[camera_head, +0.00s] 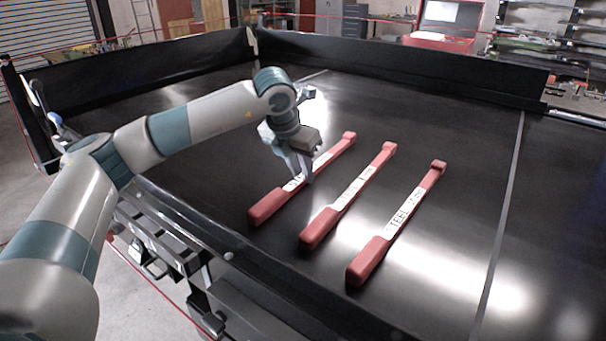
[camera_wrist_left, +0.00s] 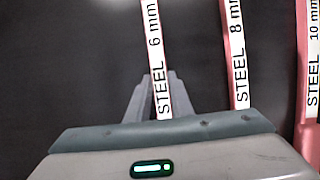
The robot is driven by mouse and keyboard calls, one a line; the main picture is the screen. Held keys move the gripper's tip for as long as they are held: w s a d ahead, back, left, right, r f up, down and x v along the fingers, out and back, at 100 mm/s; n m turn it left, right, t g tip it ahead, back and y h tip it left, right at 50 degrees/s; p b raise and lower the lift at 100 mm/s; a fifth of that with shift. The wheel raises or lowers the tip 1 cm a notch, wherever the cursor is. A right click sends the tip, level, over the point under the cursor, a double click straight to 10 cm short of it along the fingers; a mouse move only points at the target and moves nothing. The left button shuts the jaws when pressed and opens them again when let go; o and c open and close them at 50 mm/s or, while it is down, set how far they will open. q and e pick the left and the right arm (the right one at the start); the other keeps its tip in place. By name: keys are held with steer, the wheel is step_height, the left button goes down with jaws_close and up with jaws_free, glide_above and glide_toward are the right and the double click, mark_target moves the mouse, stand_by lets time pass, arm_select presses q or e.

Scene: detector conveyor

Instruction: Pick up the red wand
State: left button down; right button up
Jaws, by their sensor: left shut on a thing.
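Three red wands with white labels lie side by side, slanting across the black belt. The left wand (camera_head: 267,208) reads "STEEL 6 mm" in the left wrist view (camera_wrist_left: 153,45). The middle wand (camera_head: 322,228) reads "STEEL 8 mm" (camera_wrist_left: 235,50). The right wand (camera_head: 372,258) reads "STEEL 10 mm" (camera_wrist_left: 311,70). My left gripper (camera_head: 303,176) reaches down over the left wand and is shut on it at the label, its fingers on both sides in the left wrist view (camera_wrist_left: 157,85). I see no clear gap between this wand and the belt. My right gripper is out of view.
The black conveyor belt (camera_head: 450,262) is clear to the right of the wands and behind them. Dark raised walls (camera_head: 400,68) bound the belt at the back and left. A pale line (camera_head: 497,225) crosses the belt at the right.

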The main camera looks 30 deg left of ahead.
arm_select(q)
steer(key=shift+r+b, duration=0.35)
steer(key=shift+r, duration=0.1)
step_height(320, 180, up, 9)
steer(key=b, duration=0.3)
steer(key=shift+b, duration=0.3)
steer(key=shift+r, duration=0.1)
